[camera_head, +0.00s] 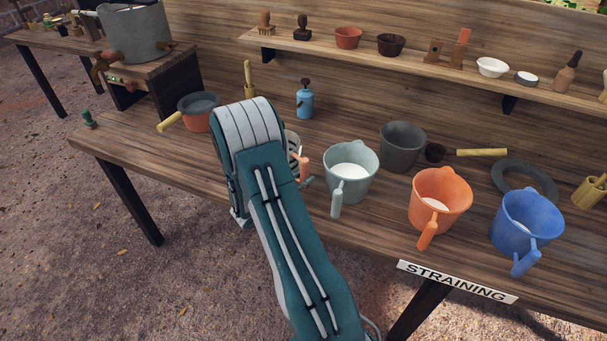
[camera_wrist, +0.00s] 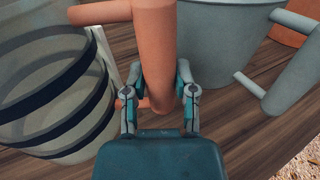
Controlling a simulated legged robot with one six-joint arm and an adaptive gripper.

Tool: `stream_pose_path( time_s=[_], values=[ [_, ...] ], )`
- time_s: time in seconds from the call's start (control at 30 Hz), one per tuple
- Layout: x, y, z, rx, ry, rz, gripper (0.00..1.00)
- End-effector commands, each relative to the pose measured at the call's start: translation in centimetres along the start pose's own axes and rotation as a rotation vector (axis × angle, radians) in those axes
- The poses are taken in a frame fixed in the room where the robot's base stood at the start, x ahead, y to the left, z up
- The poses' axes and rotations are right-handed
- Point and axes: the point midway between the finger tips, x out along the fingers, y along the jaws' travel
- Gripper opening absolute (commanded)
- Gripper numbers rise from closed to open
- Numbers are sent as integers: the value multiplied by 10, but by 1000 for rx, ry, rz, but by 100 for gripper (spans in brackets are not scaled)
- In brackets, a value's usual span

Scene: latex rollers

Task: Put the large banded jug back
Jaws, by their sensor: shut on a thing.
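The large banded jug (camera_wrist: 50,85) is pale and translucent with dark bands and an orange handle (camera_wrist: 155,50). It fills the left of the wrist view. In the head view only a sliver of the jug (camera_head: 293,143) shows past my arm, with its orange handle (camera_head: 302,165) beside it. My gripper (camera_wrist: 160,92) is shut on the handle, one finger on each side. The jug looks upright over the wooden bench (camera_head: 150,155); I cannot tell whether its base touches the wood.
A pale grey-green jug (camera_head: 350,182) stands close on the right, also in the wrist view (camera_wrist: 220,40). Orange (camera_head: 440,205) and blue (camera_head: 525,225) jugs stand farther right. A dark bucket (camera_head: 402,150) is behind. A shelf (camera_head: 420,62) holds small items.

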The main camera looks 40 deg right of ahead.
Motion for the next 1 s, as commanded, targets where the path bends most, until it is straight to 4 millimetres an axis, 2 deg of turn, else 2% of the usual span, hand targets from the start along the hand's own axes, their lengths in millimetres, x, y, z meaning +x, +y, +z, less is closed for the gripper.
stream_pose_path(
  time_s=[0.4, 0.87, 0.9, 0.97, 1.0],
  values=[
    [0, 0, 0, 1, -1, 0, 0],
    [0, 0, -11, 0, -1, 0, 0],
    [0, 0, -11, 1, -1, 0, 45],
    [0, 0, -11, 1, -1, 0, 72],
    [0, 0, -11, 1, -1, 0, 76]
  ],
)
